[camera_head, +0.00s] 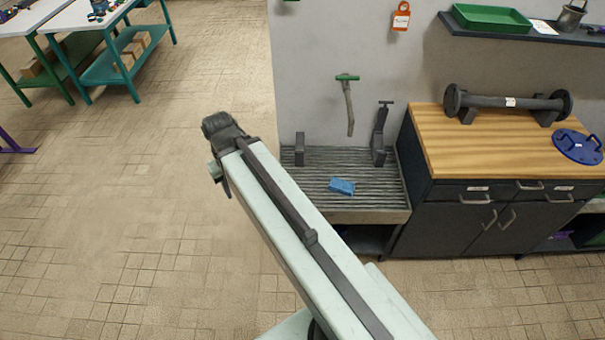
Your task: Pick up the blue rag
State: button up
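A small blue rag (342,186) lies on the grey ribbed top of a low bench (372,203) against the wall, near the bench's front edge. My pale arm reaches up and left across the picture, to the left of the rag. The dark end of my arm (222,128) is over the floor, left of the bench and apart from the rag. My gripper's fingers cannot be made out there, so whether it is open or shut does not show.
Two dark upright brackets stand on the bench, left and right behind the rag. A wood-topped cabinet (480,140) adjoins on the right, carrying a dark flanged pipe (490,102) and a blue disc (578,146). Tables (107,15) stand far left. The tiled floor between is clear.

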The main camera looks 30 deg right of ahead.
aim_at(338, 185)
jog(key=u, duration=0.45)
jog(key=i, duration=1.4)
jog(key=z, duration=0.05)
